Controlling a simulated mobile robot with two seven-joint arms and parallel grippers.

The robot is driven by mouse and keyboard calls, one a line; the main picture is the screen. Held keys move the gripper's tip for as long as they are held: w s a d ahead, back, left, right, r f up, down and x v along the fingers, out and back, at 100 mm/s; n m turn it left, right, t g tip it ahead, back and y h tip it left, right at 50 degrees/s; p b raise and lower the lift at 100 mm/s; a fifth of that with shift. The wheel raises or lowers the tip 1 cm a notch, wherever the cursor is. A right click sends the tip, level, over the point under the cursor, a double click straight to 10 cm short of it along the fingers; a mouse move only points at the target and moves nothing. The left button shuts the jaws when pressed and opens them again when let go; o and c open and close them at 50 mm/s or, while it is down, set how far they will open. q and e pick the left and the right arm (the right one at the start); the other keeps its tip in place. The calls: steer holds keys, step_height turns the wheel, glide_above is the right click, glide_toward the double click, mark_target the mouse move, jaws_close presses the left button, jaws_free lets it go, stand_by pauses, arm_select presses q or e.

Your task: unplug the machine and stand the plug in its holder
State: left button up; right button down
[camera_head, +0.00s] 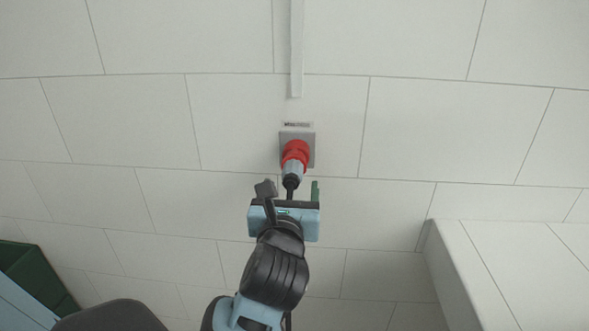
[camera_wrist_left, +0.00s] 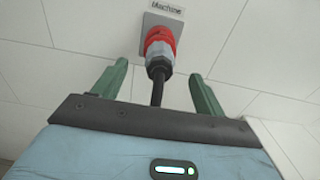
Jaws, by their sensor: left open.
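The plug (camera_head: 293,165) is red and grey with a black cable end, and it sits in the grey wall socket (camera_head: 310,140). A small label is above the socket; in the left wrist view it reads "Machine". The plug also shows in the left wrist view (camera_wrist_left: 158,50), with its cable running down between the fingers. My left gripper (camera_head: 288,188) is open just below the plug. Its green fingers (camera_wrist_left: 156,85) stand either side of the cable, apart from it. The plug's holder is not in view. My right gripper is not in view.
A white conduit (camera_head: 297,50) runs up the tiled wall above the socket. A white tiled block (camera_head: 490,265) juts out at the lower right. A green and blue object (camera_head: 35,280) stands at the lower left. The wall around the socket is clear.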

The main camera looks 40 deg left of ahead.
mark_target(291, 160)
arm_select(q)
steer(key=x, duration=0.6)
steer(key=shift+w+a+r, duration=0.1)
steer(key=shift+w+a, duration=0.5)
steer(key=shift+w, duration=0.2)
steer(key=shift+r, duration=0.2)
steer(key=shift+a+r, duration=0.15)
steer(key=shift+r, duration=0.05)
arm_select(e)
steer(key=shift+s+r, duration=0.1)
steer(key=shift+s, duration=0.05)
arm_select(q)
steer(key=shift+r+p, duration=0.15)
steer(key=shift+p, duration=0.45)
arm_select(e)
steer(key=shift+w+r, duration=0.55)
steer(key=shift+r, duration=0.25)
arm_select(q)
steer(key=c, duration=1.3)
steer(key=shift+s+d+f+p, duration=0.25)
steer(key=shift+f+p, duration=0.05)
steer(key=shift+f, duration=0.15)
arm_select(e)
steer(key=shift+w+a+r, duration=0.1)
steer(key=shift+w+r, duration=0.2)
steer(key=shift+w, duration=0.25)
